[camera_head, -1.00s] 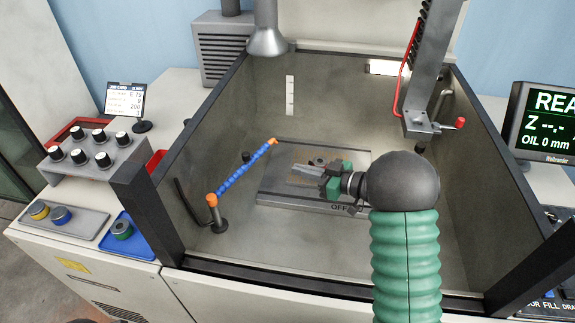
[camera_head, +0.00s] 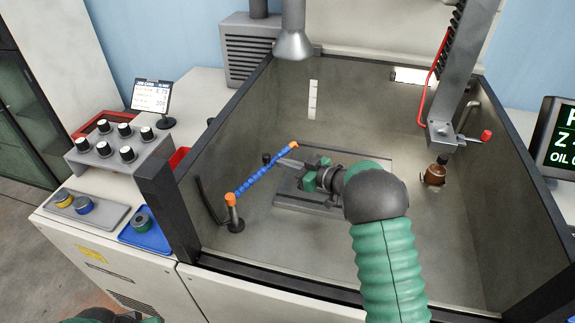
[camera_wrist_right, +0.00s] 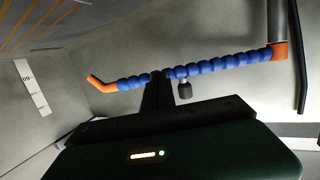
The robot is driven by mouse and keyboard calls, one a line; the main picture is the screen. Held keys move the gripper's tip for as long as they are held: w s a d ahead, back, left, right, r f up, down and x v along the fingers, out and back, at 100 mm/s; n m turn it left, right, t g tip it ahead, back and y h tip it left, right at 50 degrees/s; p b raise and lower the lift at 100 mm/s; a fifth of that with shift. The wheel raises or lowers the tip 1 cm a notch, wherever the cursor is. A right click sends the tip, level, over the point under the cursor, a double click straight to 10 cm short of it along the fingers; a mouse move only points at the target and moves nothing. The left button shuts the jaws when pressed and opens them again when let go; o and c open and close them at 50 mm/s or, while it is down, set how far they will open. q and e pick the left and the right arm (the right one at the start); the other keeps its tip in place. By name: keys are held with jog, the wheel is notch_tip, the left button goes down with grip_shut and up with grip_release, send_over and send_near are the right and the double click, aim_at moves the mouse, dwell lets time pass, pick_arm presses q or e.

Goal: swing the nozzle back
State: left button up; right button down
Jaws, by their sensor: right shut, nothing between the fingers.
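The nozzle is a blue segmented hose (camera_head: 262,172) with an orange tip (camera_head: 294,145). Its orange base joint sits on a short dark post (camera_head: 235,222) near the tank's left wall. The hose slants up and right over the tank floor. My right gripper (camera_head: 284,163) is shut and empty just right of the hose, a little below its tip. In the right wrist view the dark fingers (camera_wrist_right: 157,82) meet the hose (camera_wrist_right: 215,67) in the picture, nearer its orange tip; I cannot tell whether they touch. Part of my left arm (camera_head: 100,316) shows at bottom left, fingers hidden.
A slotted work plate (camera_head: 345,207) lies under my right gripper. A column with a red-knobbed clamp (camera_head: 443,134) hangs at right above a brown part (camera_head: 435,175). Tank walls (camera_head: 160,205) surround the area. A dark stub (camera_head: 267,158) stands behind the hose. The front floor is clear.

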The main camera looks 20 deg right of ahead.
jog(key=r+p+x, duration=0.1)
jog(key=p+x, duration=0.1)
jog(key=x, duration=0.5)
jog(key=shift+w+r, duration=0.25)
